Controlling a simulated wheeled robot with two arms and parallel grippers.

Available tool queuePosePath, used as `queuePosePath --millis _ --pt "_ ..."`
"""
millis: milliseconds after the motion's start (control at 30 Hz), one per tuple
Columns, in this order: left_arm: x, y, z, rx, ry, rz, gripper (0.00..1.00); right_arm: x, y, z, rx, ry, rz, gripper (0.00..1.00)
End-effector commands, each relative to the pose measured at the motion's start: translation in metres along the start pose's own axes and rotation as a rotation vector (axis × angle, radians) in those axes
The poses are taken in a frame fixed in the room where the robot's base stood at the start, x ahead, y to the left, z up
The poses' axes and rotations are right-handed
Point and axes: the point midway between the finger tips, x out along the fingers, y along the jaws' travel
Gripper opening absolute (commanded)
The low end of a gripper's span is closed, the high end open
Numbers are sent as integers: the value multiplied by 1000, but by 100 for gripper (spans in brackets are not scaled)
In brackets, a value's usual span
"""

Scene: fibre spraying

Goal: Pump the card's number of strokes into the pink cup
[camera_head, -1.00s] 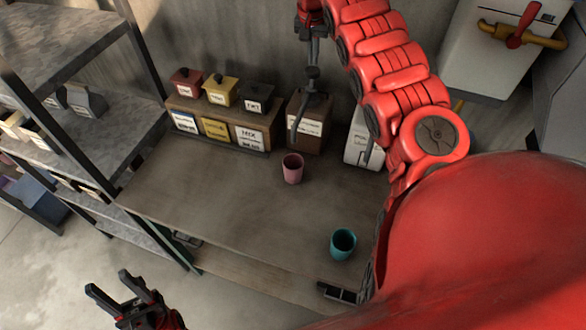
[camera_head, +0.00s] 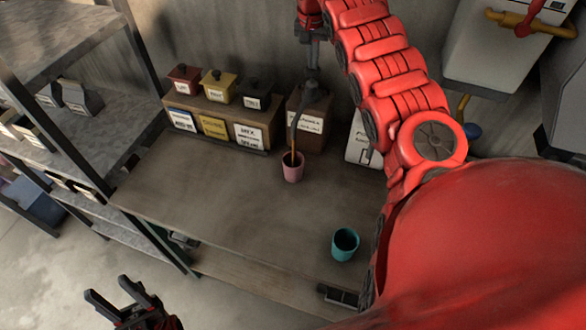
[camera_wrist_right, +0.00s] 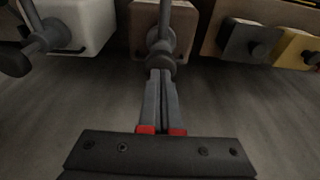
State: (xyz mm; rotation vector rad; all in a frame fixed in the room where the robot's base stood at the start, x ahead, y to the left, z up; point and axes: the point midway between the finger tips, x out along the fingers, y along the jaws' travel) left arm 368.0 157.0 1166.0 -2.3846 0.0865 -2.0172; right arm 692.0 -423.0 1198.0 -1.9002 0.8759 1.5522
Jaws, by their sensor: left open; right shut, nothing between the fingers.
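The pink cup (camera_head: 292,172) stands upright on the workbench, under the spout of the pump. The pump (camera_head: 310,92) rises from a brown box (camera_head: 306,128) with a white label. A thin brown stream (camera_head: 293,158) runs from the spout into the cup. My right gripper (camera_head: 313,68) is shut and empty, fingertips down on the pump head; the pump head also shows at the fingertips in the right wrist view (camera_wrist_right: 160,57). My left gripper (camera_head: 122,292) is open and empty, off the bench's front edge. I cannot pick out the card with the number.
A teal cup (camera_head: 345,244) stands at the front right of the workbench (camera_head: 220,195). A rack of labelled boxes (camera_head: 214,124) with red, yellow and dark lidded pots stands left of the pump. A white container (camera_head: 361,146) is right of it. Metal shelves (camera_head: 80,130) stand at the left.

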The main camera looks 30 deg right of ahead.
Motion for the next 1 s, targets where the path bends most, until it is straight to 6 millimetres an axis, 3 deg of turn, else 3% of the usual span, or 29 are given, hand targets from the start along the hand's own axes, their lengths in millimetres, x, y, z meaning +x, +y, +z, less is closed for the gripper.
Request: queuePosePath --millis 500,1000 --pt "-20 1 3 0 0 0 50 18 0 4 -1 -3 1 0" --pt "-12 1 2 0 0 0 50 4 0 1 -1 -3 0 0"
